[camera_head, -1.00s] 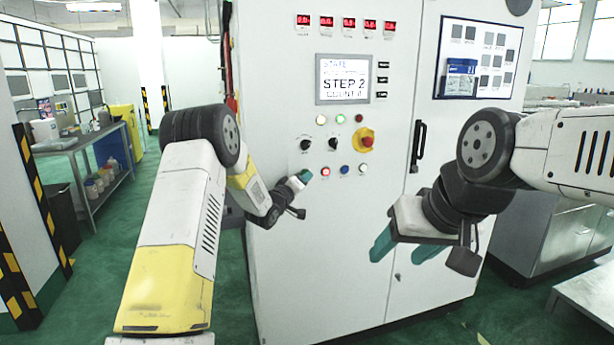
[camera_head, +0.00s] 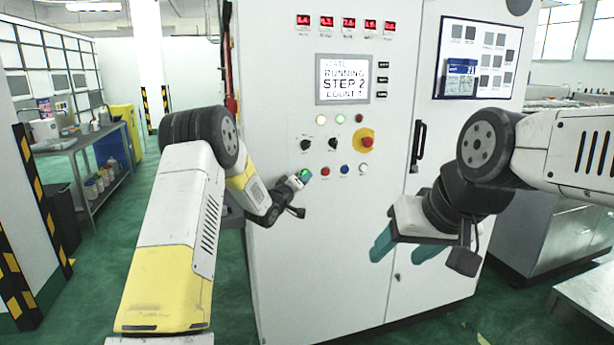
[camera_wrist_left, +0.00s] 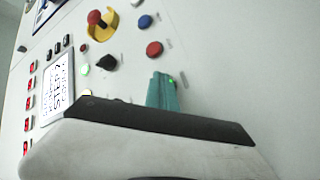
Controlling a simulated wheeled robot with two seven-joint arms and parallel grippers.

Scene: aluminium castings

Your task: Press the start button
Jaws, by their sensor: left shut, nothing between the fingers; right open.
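The white control cabinet (camera_head: 285,245) stands ahead, with its button panel facing me. A green-lit button (camera_head: 304,173), which looks like the start button, is at the left end of the lower button row. It is mostly hidden by my left gripper (camera_head: 299,180). That gripper is shut, with its teal fingertips at the button; in the left wrist view the fingers (camera_wrist_left: 161,92) cover most of it. I cannot tell how far the button is pushed in. The display (camera_head: 343,79) reads "RUNNING" and "STEP 2". My right gripper (camera_head: 408,246) is open and empty, right of the panel.
Beside the green button are a red button (camera_head: 325,171), a blue button (camera_head: 344,169) and a white button (camera_head: 363,168). A red emergency stop on yellow (camera_head: 366,141) and black knobs (camera_head: 306,145) are above. A door handle (camera_head: 418,146) is at right.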

